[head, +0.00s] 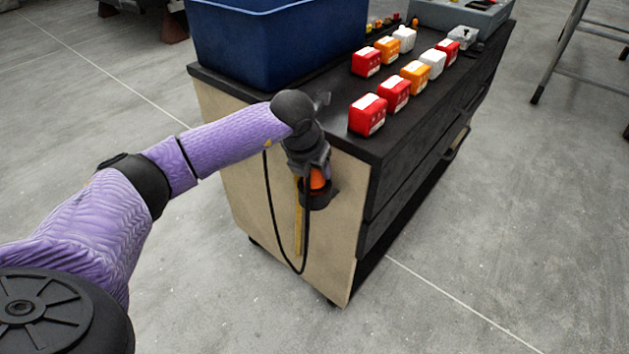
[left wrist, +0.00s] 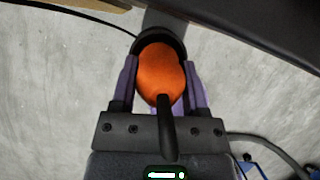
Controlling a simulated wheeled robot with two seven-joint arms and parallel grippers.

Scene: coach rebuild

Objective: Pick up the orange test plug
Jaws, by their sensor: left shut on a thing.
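The orange test plug (head: 318,179) is at the light wooden end of the cart, by a black ring-shaped holder (head: 320,196). In the left wrist view the plug (left wrist: 160,72) shows as a rounded orange body with a black stem towards the camera. The holder's dark rim (left wrist: 158,36) curves around its far end. My left gripper (head: 316,168) is shut on the plug, its fingers (left wrist: 160,88) on either side. I cannot tell whether the plug still sits in the holder. My right gripper is not in view.
A thin black cable (head: 270,215) hangs in a loop down the cart's end, beside a yellow strip (head: 298,225). The black cart top (head: 335,110) carries a blue bin (head: 275,45) and several red, orange and white blocks.

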